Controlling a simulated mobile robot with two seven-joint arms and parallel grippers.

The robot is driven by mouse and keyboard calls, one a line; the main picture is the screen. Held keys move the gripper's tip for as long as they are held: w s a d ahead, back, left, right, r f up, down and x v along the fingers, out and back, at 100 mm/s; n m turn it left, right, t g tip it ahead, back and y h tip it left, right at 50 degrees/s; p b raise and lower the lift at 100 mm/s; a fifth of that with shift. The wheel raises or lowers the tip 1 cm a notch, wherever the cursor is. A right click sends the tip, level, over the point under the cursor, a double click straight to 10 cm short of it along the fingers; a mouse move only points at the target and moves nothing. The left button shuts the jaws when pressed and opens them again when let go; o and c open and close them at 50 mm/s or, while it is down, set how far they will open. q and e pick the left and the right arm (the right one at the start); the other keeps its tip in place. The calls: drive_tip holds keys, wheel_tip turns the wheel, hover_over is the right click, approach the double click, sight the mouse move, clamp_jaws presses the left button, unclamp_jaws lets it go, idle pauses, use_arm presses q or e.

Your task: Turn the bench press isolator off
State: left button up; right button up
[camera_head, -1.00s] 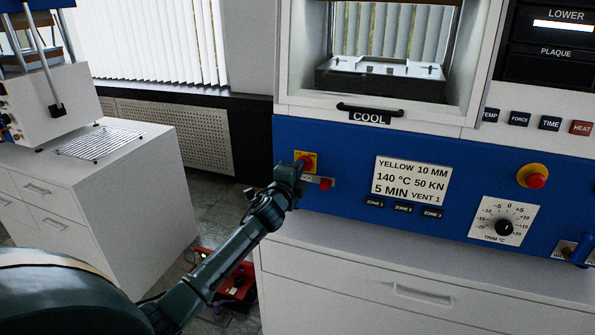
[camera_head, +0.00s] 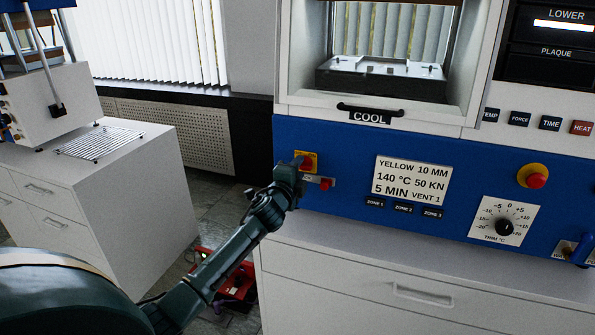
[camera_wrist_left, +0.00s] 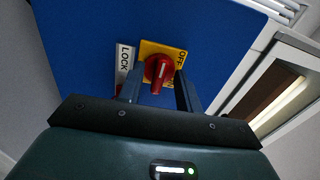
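The isolator is a red rotary knob (camera_wrist_left: 158,72) on a yellow plate (camera_wrist_left: 148,48) fixed to the blue panel. In the left wrist view the plate reads OFF toward its upper right, and other lettering is partly covered. The white mark on the knob slants; which label it points to is unclear. My left gripper (camera_wrist_left: 160,70) has its two fingers apart, one on each side of the knob. I see no clear grip on it. In the head view my left gripper (camera_head: 292,170) is at the yellow plate (camera_head: 312,158), partly hiding the knob. My right gripper is out of view.
A LOCK label (camera_wrist_left: 124,62) sits beside the plate. On the press panel are a red emergency button (camera_head: 536,181), a settings card (camera_head: 412,180) and a trim dial (camera_head: 504,226).

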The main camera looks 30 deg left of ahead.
use_arm(q)
drive_tip(key=v, duration=1.3)
drive_tip(key=shift+s+f, duration=0.1)
drive_tip(key=s+d+f+n+g+h+p, duration=0.2)
drive_tip(key=s+d+f+n, duration=0.4)
drive_tip(key=s+d+f, duration=0.3)
drive_tip(key=s+d+f+n+g+h+p, duration=0.2)
drive_tip(key=s+d+f+n+g+h, duration=0.2)
drive_tip(key=s+d+f, duration=0.5)
drive_tip(key=s+d+n+h, duration=0.1)
drive_tip(key=s+d+n, duration=0.1)
drive_tip(key=s+d, duration=0.2)
drive_tip(key=shift+d+f+g+h, duration=0.35)
drive_tip(key=shift+d+g+h, duration=0.05)
drive_tip(key=shift+d, duration=0.25)
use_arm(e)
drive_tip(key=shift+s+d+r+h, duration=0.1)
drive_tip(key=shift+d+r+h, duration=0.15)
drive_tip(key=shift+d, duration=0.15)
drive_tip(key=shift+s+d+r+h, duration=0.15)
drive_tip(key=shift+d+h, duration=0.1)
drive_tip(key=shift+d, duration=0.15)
use_arm(q)
drive_tip(key=shift+s, duration=0.1)
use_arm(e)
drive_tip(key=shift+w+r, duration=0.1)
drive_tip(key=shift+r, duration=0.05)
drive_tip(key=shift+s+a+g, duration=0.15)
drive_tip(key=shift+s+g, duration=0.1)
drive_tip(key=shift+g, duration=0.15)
